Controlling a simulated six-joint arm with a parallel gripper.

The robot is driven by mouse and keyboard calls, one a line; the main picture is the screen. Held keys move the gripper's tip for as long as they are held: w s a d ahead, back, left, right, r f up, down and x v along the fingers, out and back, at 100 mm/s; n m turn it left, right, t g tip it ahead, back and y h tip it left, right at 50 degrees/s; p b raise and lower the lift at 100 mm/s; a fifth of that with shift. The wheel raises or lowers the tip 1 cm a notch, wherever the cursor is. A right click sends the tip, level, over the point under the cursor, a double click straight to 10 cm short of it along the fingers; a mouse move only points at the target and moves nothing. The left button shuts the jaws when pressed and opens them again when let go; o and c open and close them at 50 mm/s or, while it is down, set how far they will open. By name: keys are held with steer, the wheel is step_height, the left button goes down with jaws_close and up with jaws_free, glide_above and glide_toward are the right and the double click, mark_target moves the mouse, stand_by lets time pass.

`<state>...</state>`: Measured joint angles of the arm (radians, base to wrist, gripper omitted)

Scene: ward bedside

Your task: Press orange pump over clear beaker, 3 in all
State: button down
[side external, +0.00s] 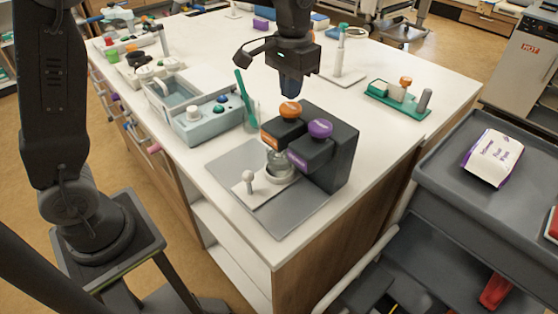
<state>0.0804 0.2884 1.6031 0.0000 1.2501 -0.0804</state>
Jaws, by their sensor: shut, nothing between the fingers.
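The orange pump (290,109) has a round orange top and stands on a dark dispenser block (343,150), beside a purple pump (320,128). The clear beaker (281,164) sits on a round white stand below the orange-labelled and purple-labelled spouts. Its contents are hard to make out. My gripper (290,90) points down with its fingers shut and empty, directly above the orange pump in this view. The fingertips are very close to the orange top; I cannot tell whether they touch it.
A grey mat (300,222) lies under the dispenser, with a small white knob (248,176) at the front left. A light blue box (205,122) and a glass with a green stick (243,88) stand to the left. A green rack (398,97) stands at the right.

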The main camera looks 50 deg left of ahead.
stand_by(0.4)
step_height(320, 180, up, 6)
stand_by(0.6)
steer(key=shift+s, duration=0.1)
steer(key=s+a+f+t, duration=0.1)
steer(key=s+f+t, duration=0.1)
steer(key=s, duration=0.9)
steer(key=s+a+f+t, duration=0.2)
steer(key=s+t, duration=0.1)
steer(key=s, duration=0.8)
steer(key=shift+a+t, duration=0.2)
steer(key=shift+t, duration=0.1)
